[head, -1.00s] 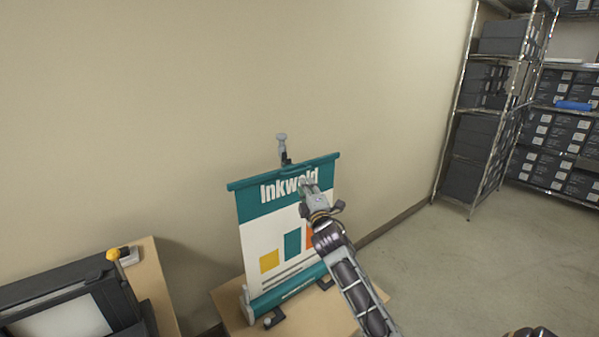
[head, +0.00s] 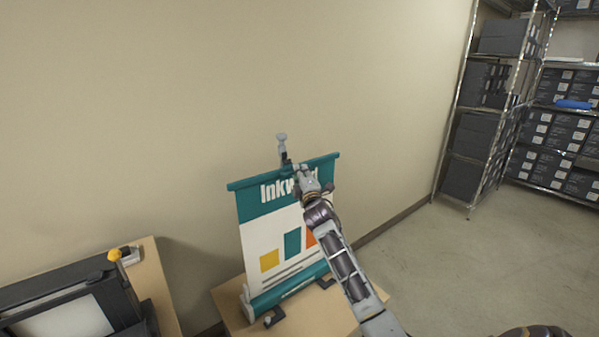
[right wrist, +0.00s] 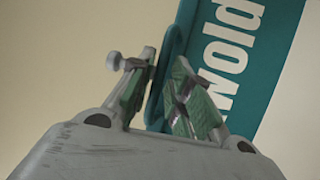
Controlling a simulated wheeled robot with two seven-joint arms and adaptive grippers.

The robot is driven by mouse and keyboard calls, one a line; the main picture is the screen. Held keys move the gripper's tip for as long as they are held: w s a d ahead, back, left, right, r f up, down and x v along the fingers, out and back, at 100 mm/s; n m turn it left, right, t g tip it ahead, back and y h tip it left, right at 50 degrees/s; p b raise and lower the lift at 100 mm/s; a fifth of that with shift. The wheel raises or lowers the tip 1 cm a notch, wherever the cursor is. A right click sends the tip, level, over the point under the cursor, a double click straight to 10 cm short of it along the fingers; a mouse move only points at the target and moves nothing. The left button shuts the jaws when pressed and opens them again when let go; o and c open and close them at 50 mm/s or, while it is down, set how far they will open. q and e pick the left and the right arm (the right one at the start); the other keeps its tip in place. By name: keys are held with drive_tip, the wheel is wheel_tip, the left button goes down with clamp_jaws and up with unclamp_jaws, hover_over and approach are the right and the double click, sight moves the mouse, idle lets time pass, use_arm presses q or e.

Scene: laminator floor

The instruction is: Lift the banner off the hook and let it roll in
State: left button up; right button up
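The banner (head: 250,207) is teal and white with "Inkwold" lettering. It is drawn up from its teal base roller (head: 290,290) to a teal top bar (head: 240,184). The grey hook (head: 282,146) stands behind the bar's middle; its knob also shows in the right wrist view (right wrist: 113,61). My right gripper (head: 297,170) is at the bar's middle, covering part of the lettering. In the right wrist view, the gripper (right wrist: 162,80) is open, with a teal loop (right wrist: 173,50) between its green-padded fingers. The fingers hide where loop and hook meet. My left gripper is out of view.
The banner stands on a wooden table (head: 233,312) against a beige wall. At left, a dark machine (head: 65,300) and an orange-knobbed item (head: 115,254) sit on another table. Shelves of dark boxes (head: 475,135) stand at right. The floor (head: 440,260) between is clear.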

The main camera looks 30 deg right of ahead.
drive_tip(key=shift+x, duration=0.75)
drive_tip(key=shift+c, duration=0.3)
clamp_jaws()
